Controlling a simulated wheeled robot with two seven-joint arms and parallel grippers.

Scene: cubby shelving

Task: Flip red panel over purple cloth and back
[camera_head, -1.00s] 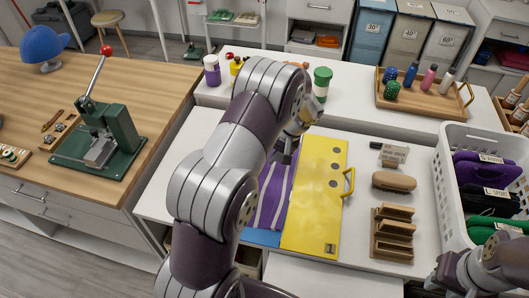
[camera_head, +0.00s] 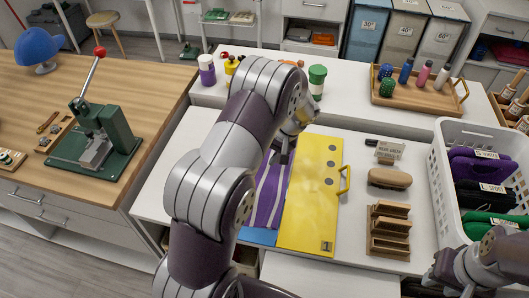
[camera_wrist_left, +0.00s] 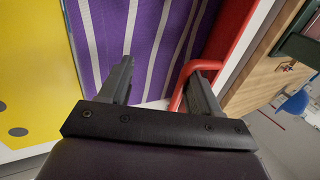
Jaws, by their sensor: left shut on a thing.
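The purple cloth (camera_head: 269,205) with pale stripes lies flat left of the yellow panel (camera_head: 306,215) in the head view; my left arm partly covers it. The cloth also shows in the left wrist view (camera_wrist_left: 110,40). The red panel (camera_wrist_left: 232,28) stands along the cloth's edge there, with a red handle (camera_wrist_left: 186,76) at my left gripper's right finger. My left gripper (camera_wrist_left: 160,88) is shut on this handle. The red panel is hidden behind my arm in the head view. My right gripper (camera_head: 446,278) is at the lower right; its fingers are unclear.
A blue panel (camera_head: 258,237) edge shows below the cloth. A white basket (camera_head: 447,190) stands near my right gripper. Bottles and a tray (camera_head: 425,97) are behind.

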